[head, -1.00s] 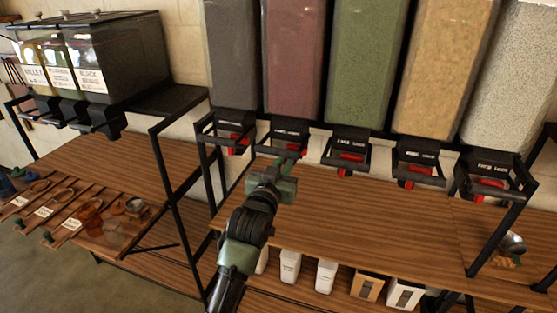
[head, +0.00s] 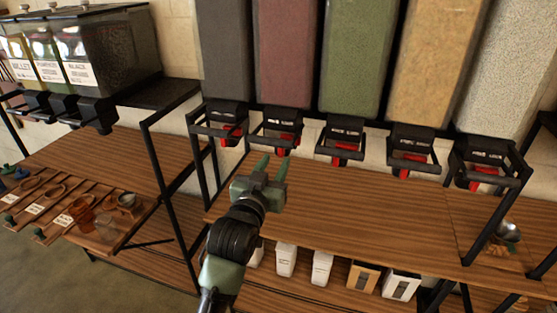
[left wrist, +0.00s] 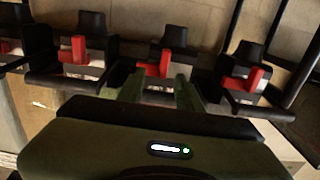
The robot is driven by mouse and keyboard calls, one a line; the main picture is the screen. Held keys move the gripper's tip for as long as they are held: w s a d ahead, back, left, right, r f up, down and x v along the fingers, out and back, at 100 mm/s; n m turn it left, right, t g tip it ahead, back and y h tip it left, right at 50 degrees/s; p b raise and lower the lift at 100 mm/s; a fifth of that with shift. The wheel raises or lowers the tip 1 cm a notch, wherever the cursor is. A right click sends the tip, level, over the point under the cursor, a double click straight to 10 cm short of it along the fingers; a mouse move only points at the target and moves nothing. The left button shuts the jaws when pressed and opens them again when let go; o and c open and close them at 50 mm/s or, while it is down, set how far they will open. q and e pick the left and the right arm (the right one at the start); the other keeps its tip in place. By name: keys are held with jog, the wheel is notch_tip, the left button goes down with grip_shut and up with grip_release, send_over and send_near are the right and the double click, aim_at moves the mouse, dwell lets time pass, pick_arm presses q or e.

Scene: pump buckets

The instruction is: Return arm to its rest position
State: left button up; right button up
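My left gripper (head: 276,161) is green and black and shows in the middle of the head view, above the wooden shelf. Its two fingers stand apart with nothing between them; they also show in the left wrist view (left wrist: 158,88). The gripper is in front of and below the dispenser with the dark red fill (head: 288,60), apart from its red lever (head: 284,142). In the left wrist view a red lever (left wrist: 155,69) appears beyond the fingers. My right gripper and arm are not in view.
Several tall dispensers with red levers and black frames line the wall above the wooden shelf (head: 370,205). White and tan boxes (head: 322,268) stand below it. Labelled bins (head: 110,50) and scoops (head: 45,190) are at the left. A metal scoop (head: 507,232) lies at the right.

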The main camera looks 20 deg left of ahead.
pick_arm(q)
jog(key=shift+s, duration=1.15)
notch_tip(320, 180, down, 25)
jog(key=d+m+g+b, duration=0.1)
jog(key=d+g, duration=0.1)
jog(key=g, duration=0.3)
jog(key=s+f+g, duration=0.2)
jog(key=s+f, duration=0.4)
jog(key=f, duration=0.5)
jog(key=s+f+g, duration=0.2)
jog(key=s+f, duration=0.4)
jog(key=f, duration=0.6)
jog(key=s+a+f+m+g+b, duration=0.1)
jog(key=s+a+f+g, duration=0.1)
jog(key=s+f, duration=0.65)
jog(key=s+a+f+g, duration=0.2)
jog(key=s+f, duration=0.6)
jog(key=s, duration=0.2)
jog(key=s+a+f+g, duration=0.2)
jog(key=s+f, duration=0.1)
jog(key=s, duration=0.8)
jog(key=s+a+f+g, duration=0.2)
jog(key=s+f, duration=0.2)
jog(key=s, duration=0.6)
jog(key=shift+s+a+f+y+b, duration=0.2)
jog(key=shift+s+a+y+b, duration=0.05)
jog(key=shift+s+y+b, duration=0.1)
